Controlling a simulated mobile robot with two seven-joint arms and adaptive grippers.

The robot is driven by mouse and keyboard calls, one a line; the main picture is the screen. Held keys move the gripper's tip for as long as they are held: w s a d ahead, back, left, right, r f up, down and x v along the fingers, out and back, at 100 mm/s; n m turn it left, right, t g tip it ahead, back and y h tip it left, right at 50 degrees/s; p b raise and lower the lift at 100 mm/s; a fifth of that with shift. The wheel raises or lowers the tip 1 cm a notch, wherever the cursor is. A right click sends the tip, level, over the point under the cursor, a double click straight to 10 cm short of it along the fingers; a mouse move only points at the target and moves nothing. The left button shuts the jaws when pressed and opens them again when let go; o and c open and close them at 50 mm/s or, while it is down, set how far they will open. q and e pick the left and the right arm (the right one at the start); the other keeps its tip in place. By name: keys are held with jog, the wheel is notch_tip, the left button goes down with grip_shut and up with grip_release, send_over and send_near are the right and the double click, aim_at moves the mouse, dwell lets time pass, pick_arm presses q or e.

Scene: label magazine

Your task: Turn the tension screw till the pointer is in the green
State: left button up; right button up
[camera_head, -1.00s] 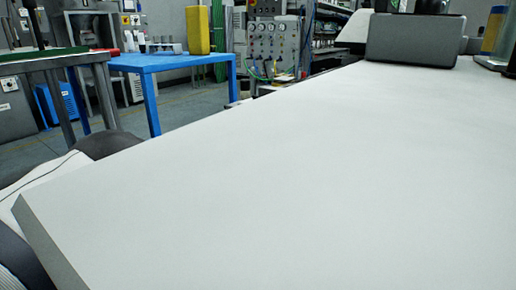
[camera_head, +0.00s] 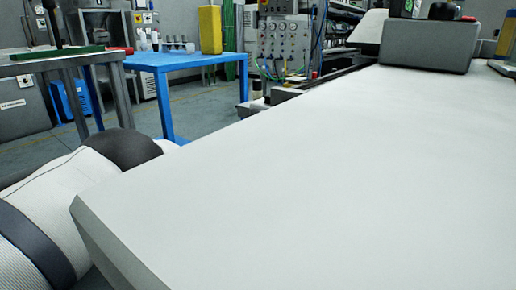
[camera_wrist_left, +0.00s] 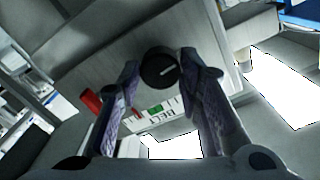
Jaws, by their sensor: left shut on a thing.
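In the left wrist view a round black knob (camera_wrist_left: 159,68) with a white line on its face stands on a grey panel (camera_wrist_left: 105,62). My left gripper (camera_wrist_left: 158,64) has one finger on each side of the knob and is shut on it. Just below the knob a small pale scale with a green patch (camera_wrist_left: 155,110) shows beside a label reading BELT (camera_wrist_left: 160,117). The pointer is too small to make out. My right gripper is in neither view.
A red part (camera_wrist_left: 91,102) sticks out left of my left fingers. In the head view a bare white table (camera_head: 300,170) spreads in front, with a grey box (camera_head: 428,46) at its far right. A blue table (camera_head: 180,60) stands beyond a floor gap.

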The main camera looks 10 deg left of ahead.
pick_arm(q)
jog(key=shift+r+n, duration=0.1)
jog(key=shift+n, duration=7.7)
jog(key=shift+d, duration=0.1)
jog(key=o, duration=1.2)
jog(key=shift+c, duration=0.2)
